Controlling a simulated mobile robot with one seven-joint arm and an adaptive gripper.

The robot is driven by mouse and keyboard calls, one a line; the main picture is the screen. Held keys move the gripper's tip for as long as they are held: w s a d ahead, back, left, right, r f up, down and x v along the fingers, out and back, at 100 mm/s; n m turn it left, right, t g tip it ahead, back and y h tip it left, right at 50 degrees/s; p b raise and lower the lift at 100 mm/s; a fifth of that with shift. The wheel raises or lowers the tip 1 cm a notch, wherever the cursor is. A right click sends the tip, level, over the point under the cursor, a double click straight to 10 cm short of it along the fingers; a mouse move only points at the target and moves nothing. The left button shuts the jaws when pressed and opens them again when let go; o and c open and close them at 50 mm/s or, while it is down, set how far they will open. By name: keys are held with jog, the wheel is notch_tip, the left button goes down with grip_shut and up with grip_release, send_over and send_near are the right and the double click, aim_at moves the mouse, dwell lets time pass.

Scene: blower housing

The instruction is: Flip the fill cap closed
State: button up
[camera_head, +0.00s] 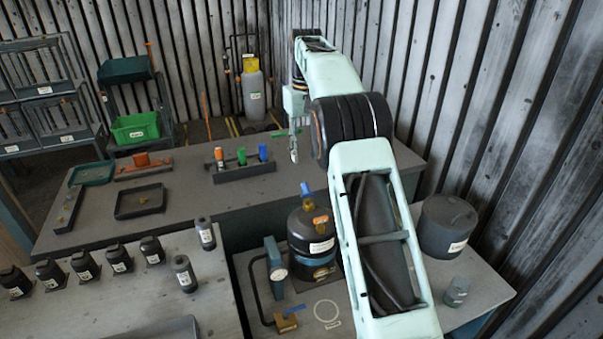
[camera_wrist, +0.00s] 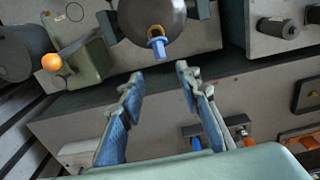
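A dark rounded tank (camera_head: 312,240) with a white label stands on the near right bench, partly hidden by my arm. A blue piece (camera_head: 306,189) sticks up at its top, which looks like the raised fill cap; an orange part (camera_head: 321,219) is below it. In the wrist view the tank (camera_wrist: 180,22) is at the top, with the blue piece (camera_wrist: 157,45) on its near side beside an orange ring. My gripper (camera_wrist: 158,76) is open and empty, its blue-padded fingers spread below the blue piece and apart from it. In the head view my gripper (camera_head: 294,150) is beyond the tank.
A grey lidded pot (camera_head: 447,225) and a small cup (camera_head: 456,291) stand to the right. A gauge (camera_head: 275,262) stands left of the tank. A rack (camera_head: 243,172) with coloured cylinders is on the far table. A green box (camera_wrist: 85,60) with an orange knob is left of the tank.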

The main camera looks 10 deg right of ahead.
aim_at(306, 190)
notch_tip(306, 190, down, 10)
jog(key=shift+s+f, duration=0.1)
dwell(0.4)
jog(key=shift+c, duration=0.3)
grip_shut()
